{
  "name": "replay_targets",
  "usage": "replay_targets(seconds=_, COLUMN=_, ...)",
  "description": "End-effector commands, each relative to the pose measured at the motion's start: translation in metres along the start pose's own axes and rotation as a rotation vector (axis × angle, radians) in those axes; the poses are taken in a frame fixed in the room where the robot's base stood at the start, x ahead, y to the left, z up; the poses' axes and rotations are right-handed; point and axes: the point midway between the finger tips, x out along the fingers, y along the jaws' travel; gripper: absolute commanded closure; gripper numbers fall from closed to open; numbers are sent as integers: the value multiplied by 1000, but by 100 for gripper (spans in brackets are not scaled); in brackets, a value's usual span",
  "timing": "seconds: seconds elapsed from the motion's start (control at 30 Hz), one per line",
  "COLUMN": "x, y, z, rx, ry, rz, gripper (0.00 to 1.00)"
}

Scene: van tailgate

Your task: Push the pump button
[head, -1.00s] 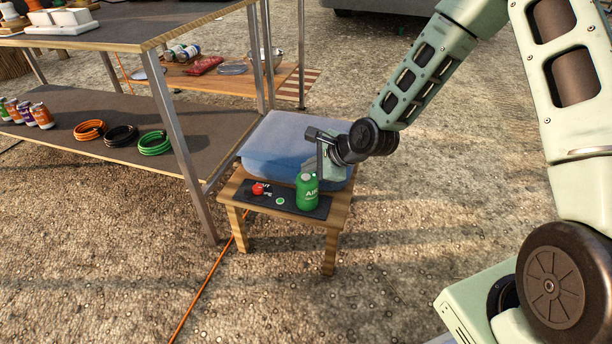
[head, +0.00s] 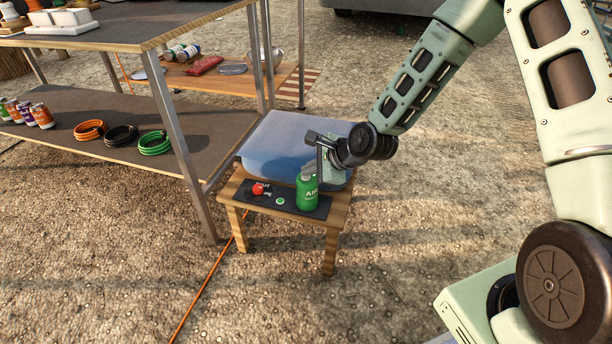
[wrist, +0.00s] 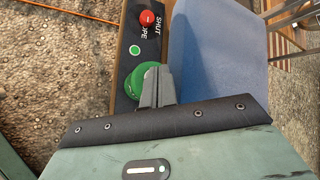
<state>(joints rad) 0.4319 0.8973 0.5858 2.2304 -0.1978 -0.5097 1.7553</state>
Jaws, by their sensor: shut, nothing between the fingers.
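A green canister (head: 307,192) lettered "AIR" stands upright at the right end of a dark panel (head: 236,196) on a small wooden table. Beside it on the panel are a small green round button (head: 280,201) and a red knob (head: 258,189). My gripper (head: 320,150) is shut and empty, just above and behind the canister. In the wrist view my shut fingers (wrist: 158,88) overlap the canister's green top (wrist: 143,78); I cannot tell whether they touch it. The green button (wrist: 135,50) and red knob (wrist: 146,18) show beyond the fingertips, clear of them.
A blue bin (head: 275,150) stands right behind the panel, close to my gripper. A metal-legged shelf (head: 150,45) with coiled hoses and cans is at left. An orange cord (head: 200,297) runs over the gravel. The ground in front of the table is clear.

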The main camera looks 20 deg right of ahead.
Motion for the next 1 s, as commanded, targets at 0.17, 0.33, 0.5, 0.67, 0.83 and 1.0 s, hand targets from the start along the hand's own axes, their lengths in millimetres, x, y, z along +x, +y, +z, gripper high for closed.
replay_targets(seconds=0.17, x=2, y=1, z=-1, rx=1, ry=0, rz=0, gripper=100)
replay_targets(seconds=0.33, x=2, y=1, z=-1, rx=0, ry=0, rz=0, gripper=100)
replay_targets(seconds=0.5, x=-1, y=-1, z=1, rx=1, ry=0, rz=1, gripper=100)
replay_targets(seconds=0.67, x=-6, y=-5, z=4, rx=2, ry=0, rz=0, gripper=100)
replay_targets(seconds=0.83, x=-8, y=-6, z=5, rx=1, ry=1, rz=0, gripper=100)
replay_targets(seconds=1.0, x=-7, y=-5, z=5, rx=0, ry=0, rz=0, gripper=100)
